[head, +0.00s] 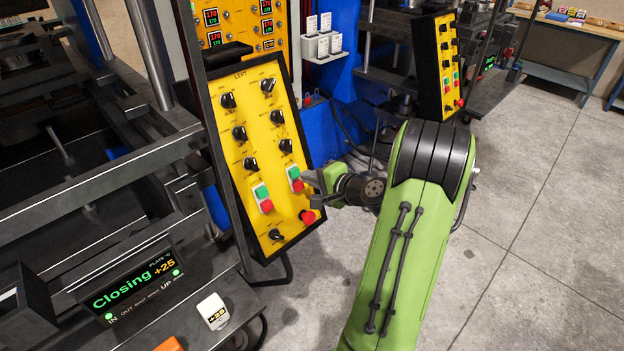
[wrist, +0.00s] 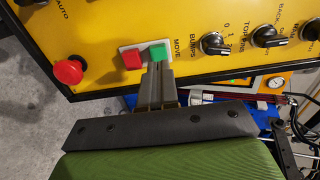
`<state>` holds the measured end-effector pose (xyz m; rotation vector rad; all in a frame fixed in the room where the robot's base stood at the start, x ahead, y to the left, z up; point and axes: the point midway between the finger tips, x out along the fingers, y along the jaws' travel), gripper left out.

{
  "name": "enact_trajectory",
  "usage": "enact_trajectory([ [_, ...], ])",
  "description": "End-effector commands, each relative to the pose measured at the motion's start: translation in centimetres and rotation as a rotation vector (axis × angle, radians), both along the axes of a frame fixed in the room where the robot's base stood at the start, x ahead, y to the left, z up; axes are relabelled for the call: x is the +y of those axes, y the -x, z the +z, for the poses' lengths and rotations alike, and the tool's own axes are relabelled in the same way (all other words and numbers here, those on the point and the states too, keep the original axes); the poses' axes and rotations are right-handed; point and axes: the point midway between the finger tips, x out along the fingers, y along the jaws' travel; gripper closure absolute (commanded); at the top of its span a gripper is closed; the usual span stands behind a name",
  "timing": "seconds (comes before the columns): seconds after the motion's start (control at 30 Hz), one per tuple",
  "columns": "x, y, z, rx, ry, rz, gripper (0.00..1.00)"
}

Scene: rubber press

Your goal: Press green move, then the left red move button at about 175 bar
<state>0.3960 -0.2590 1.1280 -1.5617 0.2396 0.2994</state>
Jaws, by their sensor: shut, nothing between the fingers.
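The yellow control panel (head: 262,150), headed LEFT, stands tilted in the head view. Its right button pair has a green button (head: 293,172) above a red button (head: 297,186). The left pair has a green button (head: 261,192) and a red button (head: 267,206). My gripper (head: 308,177) is shut and empty, its tip at the right pair. In the wrist view the shut fingertips (wrist: 158,67) point at the green button (wrist: 158,52) labelled MOVE, with the red button (wrist: 132,60) beside it. Whether they touch is unclear. The press display (head: 125,290) reads "Closing". No bar reading is legible.
A round red button (head: 308,217) sits below the right pair; it also shows in the wrist view (wrist: 68,72). Several black knobs (head: 239,133) cover the panel. A dark post (head: 215,150) stands along its left edge. Open floor (head: 530,230) lies to the right.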

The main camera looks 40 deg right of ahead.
Motion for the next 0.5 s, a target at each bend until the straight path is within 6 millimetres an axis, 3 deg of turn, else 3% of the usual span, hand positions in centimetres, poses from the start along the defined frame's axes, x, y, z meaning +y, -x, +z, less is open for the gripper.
enact_trajectory([
  [0.5,-0.5,8.4,2.9,0.0,0.001,-0.006,1.0],
])
